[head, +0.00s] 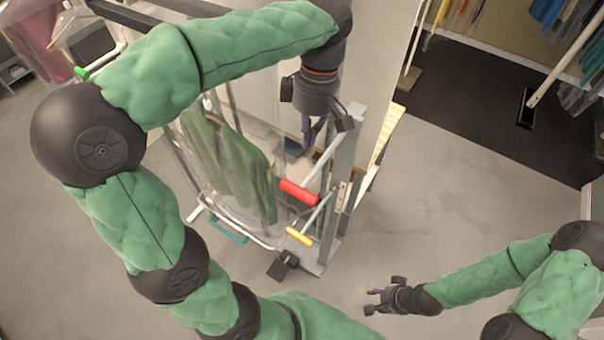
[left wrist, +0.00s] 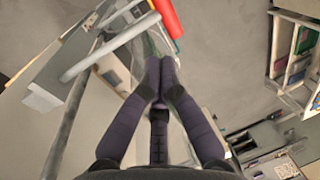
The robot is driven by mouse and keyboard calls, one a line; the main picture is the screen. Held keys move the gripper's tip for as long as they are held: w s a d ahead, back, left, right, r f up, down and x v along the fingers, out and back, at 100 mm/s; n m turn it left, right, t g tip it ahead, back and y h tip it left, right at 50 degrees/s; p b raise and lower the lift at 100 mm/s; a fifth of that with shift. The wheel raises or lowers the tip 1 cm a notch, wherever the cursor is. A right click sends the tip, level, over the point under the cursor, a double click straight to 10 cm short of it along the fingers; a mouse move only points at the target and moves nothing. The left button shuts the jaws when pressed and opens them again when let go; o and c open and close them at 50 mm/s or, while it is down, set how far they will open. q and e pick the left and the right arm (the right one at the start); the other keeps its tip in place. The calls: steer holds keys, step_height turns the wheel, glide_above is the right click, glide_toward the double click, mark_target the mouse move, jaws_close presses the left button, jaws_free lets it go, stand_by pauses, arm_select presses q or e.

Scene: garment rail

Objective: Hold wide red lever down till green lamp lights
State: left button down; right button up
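The wide red lever (head: 299,192) has a red grip on a grey bar mounted to a metal post. Its grip also shows at the top of the left wrist view (left wrist: 168,17). My left gripper (head: 311,143) hangs above and behind the red grip, apart from it. In the left wrist view its two dark fingers (left wrist: 160,68) meet at the tips with nothing seen between them, and the lever's bar lies to their left. My right gripper (head: 372,300) is low at right, away from the levers; its fingers are too small to judge. I cannot make out a lit green lamp.
A narrower orange-yellow lever (head: 299,236) sits just below the red one. A teal handle (head: 229,230) is at its left. A green garment (head: 228,165) hangs in clear wrap beside the post. Open floor (head: 450,190) lies to the right.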

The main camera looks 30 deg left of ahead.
mark_target(301, 187)
arm_select(q)
steer(key=s+f, duration=0.1)
steer(key=f, duration=0.2)
steer(key=s+f, duration=0.1)
steer(key=f, duration=0.3)
steer(key=f+p, duration=0.1)
steer(key=f, duration=0.3)
steer(key=shift+s+d+f, duration=0.1)
steer(key=shift+s+f, duration=0.05)
steer(key=shift+s, duration=0.25)
steer(key=shift+f, duration=0.25)
